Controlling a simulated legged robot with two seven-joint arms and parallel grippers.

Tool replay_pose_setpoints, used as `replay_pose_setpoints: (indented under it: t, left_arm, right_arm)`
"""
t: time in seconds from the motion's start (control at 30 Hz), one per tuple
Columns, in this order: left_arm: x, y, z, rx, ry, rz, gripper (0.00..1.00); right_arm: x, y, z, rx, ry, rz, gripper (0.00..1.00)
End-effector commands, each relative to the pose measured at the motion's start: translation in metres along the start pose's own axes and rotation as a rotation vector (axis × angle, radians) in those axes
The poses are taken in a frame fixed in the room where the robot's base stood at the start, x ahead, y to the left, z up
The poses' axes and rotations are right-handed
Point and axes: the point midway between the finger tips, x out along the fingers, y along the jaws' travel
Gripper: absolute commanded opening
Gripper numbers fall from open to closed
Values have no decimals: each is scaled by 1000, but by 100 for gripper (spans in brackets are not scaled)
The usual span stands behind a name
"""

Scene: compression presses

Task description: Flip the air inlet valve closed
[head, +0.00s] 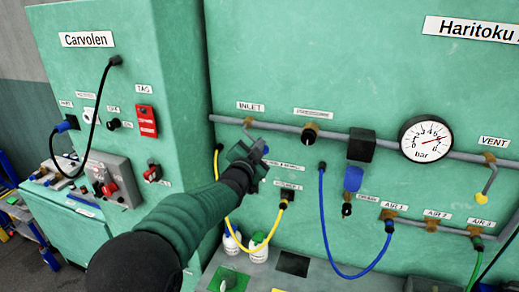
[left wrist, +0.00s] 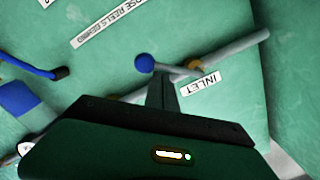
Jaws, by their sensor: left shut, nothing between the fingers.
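The air inlet valve has a brass body (head: 248,121) on the grey pipe, below and beside the "INLET" label (head: 250,107). In the left wrist view its blue ball knob (left wrist: 144,62) sits on a short grey lever that runs to the brass body (left wrist: 195,67). My left gripper (head: 252,152) is shut and empty, in front of the panel just below the valve. In the left wrist view its fingers (left wrist: 161,88) point at the lever close to the knob; I cannot tell whether they touch. In the head view the gripper hides part of the lever. My right gripper is not in view.
Yellow (head: 228,214) and blue (head: 322,225) hoses hang close to the panel. A pressure gauge (head: 426,139) and a yellow-handled vent valve (head: 483,194) are to the right. White bottles (head: 259,249) stand below. The "Carvolen" cabinet (head: 160,60) juts out at left.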

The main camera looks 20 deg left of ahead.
Motion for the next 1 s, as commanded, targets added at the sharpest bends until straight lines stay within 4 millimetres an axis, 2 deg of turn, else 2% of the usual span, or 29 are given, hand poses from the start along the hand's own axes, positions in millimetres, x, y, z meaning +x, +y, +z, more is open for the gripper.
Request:
replay_pose_setpoints:
  t: [0.03, 0.5, 0.7, 1.0]
  left_arm:
    - [0, 8, 11, 44, 0, -3, 0]
    - [2, 7, 40, 489, -2, -25, 0]
    - [2, 2, 49, 657, -3, -34, 0]
    - [3, -4, 57, 832, -2, -41, 0]
  right_arm:
    - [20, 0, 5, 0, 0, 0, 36]
    - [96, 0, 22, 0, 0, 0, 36]
    - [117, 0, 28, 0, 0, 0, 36]
    - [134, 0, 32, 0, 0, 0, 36]
